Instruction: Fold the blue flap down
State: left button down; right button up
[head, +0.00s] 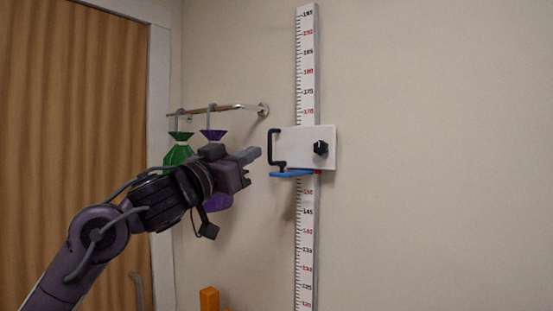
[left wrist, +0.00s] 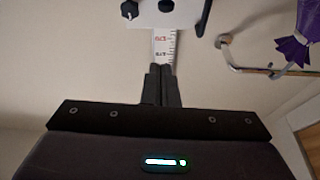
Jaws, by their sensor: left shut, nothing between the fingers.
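The blue flap (head: 291,173) sticks out at the lower edge of a white slider plate (head: 300,140), roughly level and seen nearly edge-on. The plate sits on a vertical measuring scale (head: 307,70) on the wall and carries a black handle (head: 273,148) and a black knob (head: 321,148). My left gripper (head: 252,155) is shut and empty, just left of the handle in the picture. In the left wrist view the shut fingers (left wrist: 161,85) point towards the scale (left wrist: 164,45) and the plate (left wrist: 168,14); the flap does not show there. My right gripper is not in view.
A wall rail (head: 222,109) holds a green bag (head: 178,153) and a purple bag (head: 213,134), partly behind my left arm. An orange block (head: 209,299) shows at the bottom edge. The wall right of the scale is clear.

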pick_arm(q)
notch_tip(320, 180, up, 4)
jog(key=p, duration=0.6)
send_over(278, 174)
notch_tip(278, 174, down, 4)
jog(key=shift+r+p, duration=0.1)
jog(key=shift+p, duration=0.75)
jog(key=shift+a+f, duration=0.15)
jog(key=shift+f, duration=0.4)
